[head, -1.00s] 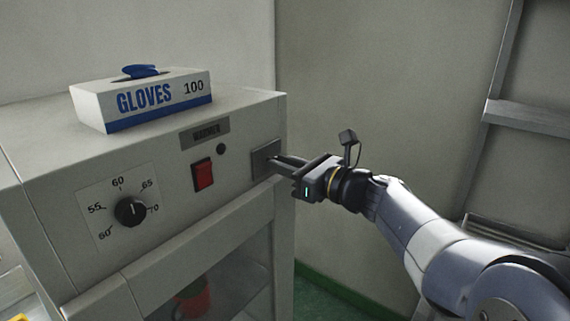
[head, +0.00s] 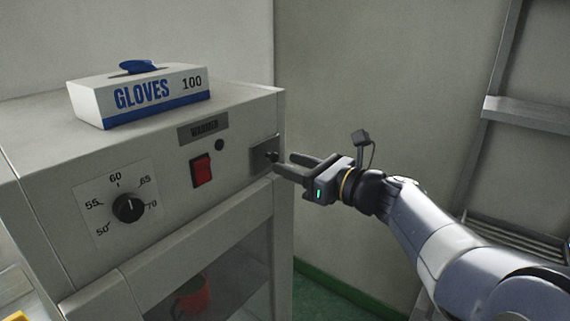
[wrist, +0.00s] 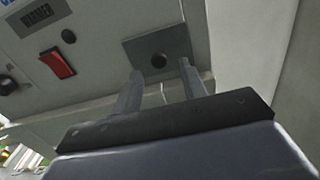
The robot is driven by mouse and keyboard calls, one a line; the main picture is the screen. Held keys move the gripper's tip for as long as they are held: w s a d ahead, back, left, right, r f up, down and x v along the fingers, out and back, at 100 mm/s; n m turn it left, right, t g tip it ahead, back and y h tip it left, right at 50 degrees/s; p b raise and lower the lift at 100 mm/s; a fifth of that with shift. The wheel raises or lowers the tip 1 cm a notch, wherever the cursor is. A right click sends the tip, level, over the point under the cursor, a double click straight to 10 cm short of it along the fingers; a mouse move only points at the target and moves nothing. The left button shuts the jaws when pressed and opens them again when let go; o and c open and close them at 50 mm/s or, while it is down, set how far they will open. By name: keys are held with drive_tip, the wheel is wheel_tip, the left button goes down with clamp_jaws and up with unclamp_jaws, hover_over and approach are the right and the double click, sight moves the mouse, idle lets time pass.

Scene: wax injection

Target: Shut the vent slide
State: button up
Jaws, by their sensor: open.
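The vent slide is a grey metal plate (head: 259,146) at the right end of the white warmer's front panel. It has a small dark round knob (head: 271,156), and both plate (wrist: 135,46) and knob (wrist: 158,60) show in the wrist view. I see no clear opening beside the plate and cannot tell whether the vent behind is covered. My gripper (head: 284,163) is open and empty, just in front and to the right of the knob. In the wrist view its two fingers (wrist: 161,70) point at the knob, one toward each side, apart from it.
The warmer panel (head: 158,235) also carries a red switch (head: 202,170) and a black dial (head: 128,208). A gloves box (head: 140,94) stands on top. A red container (head: 192,297) shows behind the glass below.

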sight(271, 156)
drive_tip(key=v, duration=0.8)
drive_tip(key=shift+b, duration=0.35)
drive_tip(key=shift+s, duration=0.1)
drive_tip(key=p+x, duration=0.1)
drive_tip(key=x, duration=1)
drive_tip(key=shift+r+p, duration=0.2)
drive_tip(key=shift+p, duration=0.15)
drive_tip(key=shift+d+r+p, duration=0.15)
drive_tip(key=shift+r+p, duration=0.25)
drive_tip(key=shift+r, duration=0.1)
